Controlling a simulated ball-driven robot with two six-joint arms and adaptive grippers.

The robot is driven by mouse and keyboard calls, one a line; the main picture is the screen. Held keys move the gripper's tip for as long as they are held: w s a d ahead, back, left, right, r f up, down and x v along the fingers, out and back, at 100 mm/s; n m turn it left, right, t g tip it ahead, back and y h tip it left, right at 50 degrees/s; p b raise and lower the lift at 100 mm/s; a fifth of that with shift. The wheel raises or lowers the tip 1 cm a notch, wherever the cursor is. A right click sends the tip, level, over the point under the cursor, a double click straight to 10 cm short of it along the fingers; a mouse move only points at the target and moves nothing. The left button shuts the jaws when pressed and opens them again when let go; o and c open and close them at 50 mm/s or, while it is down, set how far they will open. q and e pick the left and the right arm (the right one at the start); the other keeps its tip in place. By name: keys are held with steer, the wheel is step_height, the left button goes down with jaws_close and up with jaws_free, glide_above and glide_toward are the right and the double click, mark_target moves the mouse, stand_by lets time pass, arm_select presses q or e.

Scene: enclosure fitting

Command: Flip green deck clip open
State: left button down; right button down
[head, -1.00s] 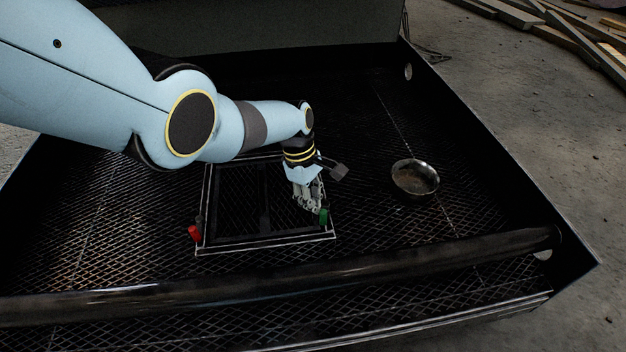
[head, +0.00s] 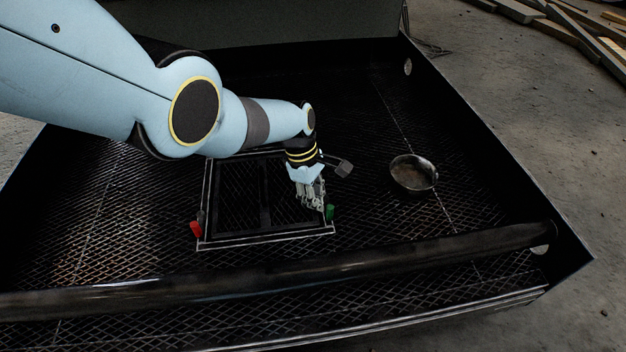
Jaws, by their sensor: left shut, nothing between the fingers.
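The green deck clip (head: 330,212) stands at the right edge of the framed panel (head: 218,243) on the dark mesh deck. A red clip (head: 195,229) is at the panel's left edge. My left gripper (head: 318,207) is shut and empty, its fingertips pointing down just left of the green clip. They touch it or are very close; I cannot tell which. The green clip looks roughly upright. My right gripper is not in view.
A round metal bowl (head: 413,174) sits on the deck to the right of the gripper. A thick dark bar (head: 290,276) crosses the front of the deck. Raised walls (head: 500,150) bound the enclosure. The deck between clip and bowl is clear.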

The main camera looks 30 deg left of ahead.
arm_select(q)
steer(key=shift+r, duration=0.1)
steer(key=shift+a+r, duration=0.15)
steer(key=shift+r, duration=0.3)
steer(key=v, duration=1.1)
steer(key=shift+s+f, duration=0.1)
